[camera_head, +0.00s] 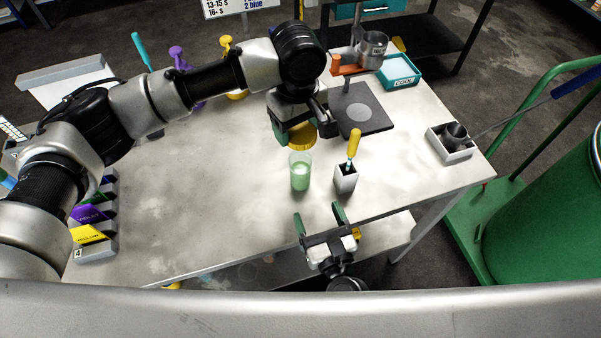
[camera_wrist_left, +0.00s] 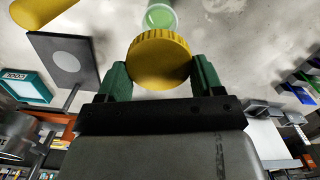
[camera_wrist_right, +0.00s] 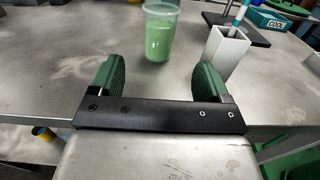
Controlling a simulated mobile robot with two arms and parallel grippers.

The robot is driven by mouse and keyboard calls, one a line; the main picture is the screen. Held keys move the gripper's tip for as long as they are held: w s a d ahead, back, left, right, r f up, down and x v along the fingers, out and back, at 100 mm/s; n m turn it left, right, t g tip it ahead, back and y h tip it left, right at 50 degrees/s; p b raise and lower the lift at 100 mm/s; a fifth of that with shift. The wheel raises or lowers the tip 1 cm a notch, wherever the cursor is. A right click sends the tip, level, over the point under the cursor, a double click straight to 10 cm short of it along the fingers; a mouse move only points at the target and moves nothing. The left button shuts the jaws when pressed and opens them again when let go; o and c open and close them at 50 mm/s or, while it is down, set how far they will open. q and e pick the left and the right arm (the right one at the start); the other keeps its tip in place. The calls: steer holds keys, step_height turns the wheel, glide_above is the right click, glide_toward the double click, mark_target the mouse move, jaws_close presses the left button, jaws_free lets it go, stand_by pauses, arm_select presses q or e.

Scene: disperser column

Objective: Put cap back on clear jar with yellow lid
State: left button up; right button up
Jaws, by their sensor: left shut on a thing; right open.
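A clear jar (camera_head: 300,172) with pale green contents stands upright and open on the metal table. It also shows in the left wrist view (camera_wrist_left: 160,16) and the right wrist view (camera_wrist_right: 160,32). My left gripper (camera_head: 297,132) is shut on the yellow lid (camera_head: 303,134), with its green fingers on both sides of the rim in the left wrist view (camera_wrist_left: 160,60). The lid is above and just behind the jar, apart from it. My right gripper (camera_head: 324,212) is open and empty at the table's front edge, in front of the jar.
A white square holder (camera_head: 345,180) with a yellow-handled tool (camera_head: 354,143) stands right of the jar. A dark stand base (camera_head: 362,110) and a teal COOL tray (camera_head: 400,72) are behind. A grey box with a dark cup (camera_head: 455,138) is at right.

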mark_target(304, 180)
steer(key=shift+w, duration=0.1)
steer(key=x, duration=1.2)
steer(key=c, duration=1.4)
arm_select(q)
steer(key=shift+f, duration=2.5)
arm_select(e)
steer(key=shift+o, duration=0.2)
arm_select(q)
steer(key=shift+f, duration=0.9)
steer(key=shift+f, duration=0.6)
arm_select(e)
jaws_close()
